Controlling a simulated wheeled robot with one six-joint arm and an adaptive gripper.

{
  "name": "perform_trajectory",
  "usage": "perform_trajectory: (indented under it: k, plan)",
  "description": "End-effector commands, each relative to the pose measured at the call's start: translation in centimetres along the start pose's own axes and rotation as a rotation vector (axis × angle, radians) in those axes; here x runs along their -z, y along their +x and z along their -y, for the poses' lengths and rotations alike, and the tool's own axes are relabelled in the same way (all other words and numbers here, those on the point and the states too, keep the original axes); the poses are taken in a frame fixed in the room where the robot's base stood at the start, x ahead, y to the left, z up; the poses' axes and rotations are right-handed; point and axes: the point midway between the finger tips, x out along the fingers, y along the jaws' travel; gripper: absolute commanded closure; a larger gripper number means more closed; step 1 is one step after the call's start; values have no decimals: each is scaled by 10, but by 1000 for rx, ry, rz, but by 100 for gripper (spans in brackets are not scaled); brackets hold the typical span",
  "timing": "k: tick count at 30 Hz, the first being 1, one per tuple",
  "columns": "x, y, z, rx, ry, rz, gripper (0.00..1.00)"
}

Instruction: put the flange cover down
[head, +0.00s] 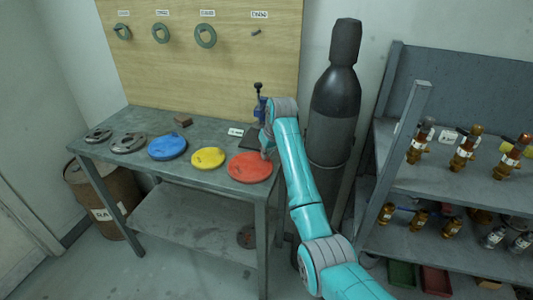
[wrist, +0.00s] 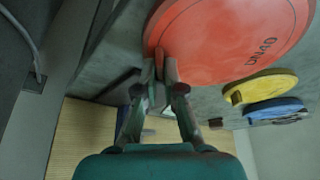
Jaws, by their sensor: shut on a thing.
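The red flange cover (head: 249,168) is a round disc at the right front end of the grey workbench (head: 215,183). It looks flat on or very close to the bench top; I cannot tell whether it touches. In the wrist view the red cover (wrist: 230,38) fills the upper right, with dark "DN40" lettering on its face. My gripper (wrist: 159,78) is shut on a small red tab at the cover's rim. In the head view my gripper is at the cover's back right edge, mostly hidden by the arm.
A yellow cover (head: 208,158), a blue cover (head: 167,147) and grey flanges (head: 128,143) lie to the left. A blue tool (head: 260,107) and a small label card (head: 236,132) are behind. A dark gas cylinder (head: 335,105) and a shelf (head: 455,190) stand right.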

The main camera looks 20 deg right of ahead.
Motion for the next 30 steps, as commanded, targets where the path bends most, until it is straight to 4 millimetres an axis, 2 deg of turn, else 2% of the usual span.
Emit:
perform_trajectory:
  k: [5, 6, 8, 9, 20, 23, 30]
  plan:
    - [-1, 2, 0, 0, 0, 0, 100]
    - [-1, 2, 0, 0, 0, 0, 85]
    - [-1, 2, 0, 0, 0, 0, 70]
    - [-1, 2, 0, 0, 0, 0, 68]
    - [0, -3, 0, 0, 0, 0, 68]
    - [1, -14, 0, -1, 0, -3, 68]
    - [1, -60, 0, 0, 0, -3, 68]
